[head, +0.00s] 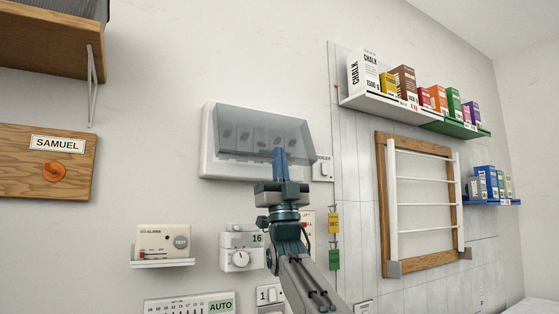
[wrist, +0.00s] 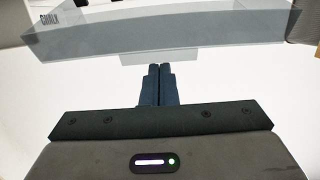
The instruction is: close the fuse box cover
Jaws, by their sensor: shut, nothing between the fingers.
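The fuse box (head: 207,160) is a white housing on the wall in the head view, with several dark switches showing through its cover. The smoky see-through cover (head: 258,123) hangs from the top and stands out at a tilt, partly open. It also crosses the top of the wrist view (wrist: 215,32). My gripper (head: 279,152) is shut and empty, with its fingertips at the cover's lower right part in the head view. In the wrist view the shut fingers (wrist: 158,70) point at the cover's near edge. I cannot tell whether they touch it.
A switch (head: 324,169) is right of the fuse box. Below are an alarm unit (head: 164,240) and a dial unit (head: 240,250). A chalk shelf (head: 385,105) and wooden rack (head: 383,215) are right; a wooden board (head: 25,165) and cabinet (head: 50,35) are left.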

